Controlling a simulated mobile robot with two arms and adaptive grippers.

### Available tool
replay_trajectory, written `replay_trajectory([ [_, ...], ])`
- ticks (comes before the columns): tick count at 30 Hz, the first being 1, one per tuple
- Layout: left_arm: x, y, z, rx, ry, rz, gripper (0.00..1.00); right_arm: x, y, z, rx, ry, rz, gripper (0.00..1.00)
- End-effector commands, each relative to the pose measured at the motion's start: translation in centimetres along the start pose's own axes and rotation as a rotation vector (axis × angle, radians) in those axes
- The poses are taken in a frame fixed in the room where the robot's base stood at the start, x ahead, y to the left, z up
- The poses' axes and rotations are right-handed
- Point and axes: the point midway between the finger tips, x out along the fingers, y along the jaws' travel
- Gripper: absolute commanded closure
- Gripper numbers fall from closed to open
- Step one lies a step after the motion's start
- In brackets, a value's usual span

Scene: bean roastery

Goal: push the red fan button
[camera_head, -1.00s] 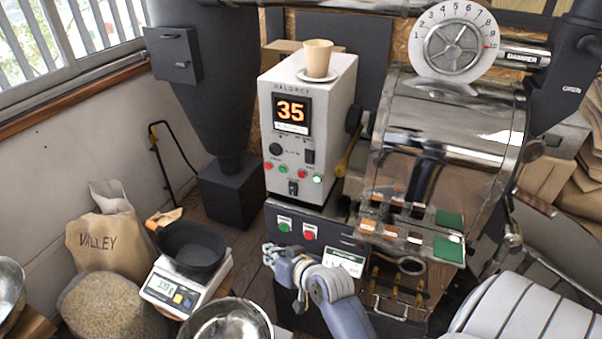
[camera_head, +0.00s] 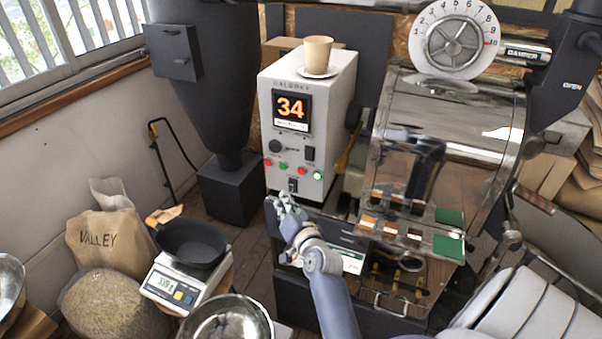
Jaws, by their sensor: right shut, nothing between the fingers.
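I cannot read which is the fan button. The dark panel below (camera_head: 340,228) has its green and red buttons hidden behind my right gripper. My right gripper (camera_head: 277,202) is shut and empty, in front of that panel's upper left, just below the box's bottom edge. I cannot tell whether it touches anything. My left gripper is out of view.
A paper cup (camera_head: 318,53) stands on a saucer on the box. The steel roaster drum (camera_head: 450,120) is at the right. A scale (camera_head: 172,288) with a black pan (camera_head: 190,244), a metal bowl (camera_head: 228,322) and a VALLEY sack (camera_head: 103,238) are at the lower left.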

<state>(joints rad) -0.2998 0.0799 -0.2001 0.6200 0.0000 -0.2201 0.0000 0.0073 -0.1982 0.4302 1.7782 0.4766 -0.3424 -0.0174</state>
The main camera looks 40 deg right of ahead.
Motion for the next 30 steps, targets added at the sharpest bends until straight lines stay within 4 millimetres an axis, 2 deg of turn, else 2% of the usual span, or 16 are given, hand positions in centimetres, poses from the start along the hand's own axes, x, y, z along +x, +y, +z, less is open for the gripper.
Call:
replay_trajectory([
  [15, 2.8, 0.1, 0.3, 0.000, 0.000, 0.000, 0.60, 4.7, 3.5, -3.2, -0.003, -0.002, 0.000, 1.00],
  [21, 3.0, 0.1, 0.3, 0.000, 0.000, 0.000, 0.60, 5.6, 4.1, -4.0, -0.002, -0.002, 0.000, 1.00],
  [30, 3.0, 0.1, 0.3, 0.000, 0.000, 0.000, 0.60, 5.7, 4.2, -4.1, -0.002, -0.002, 0.000, 1.00],
])
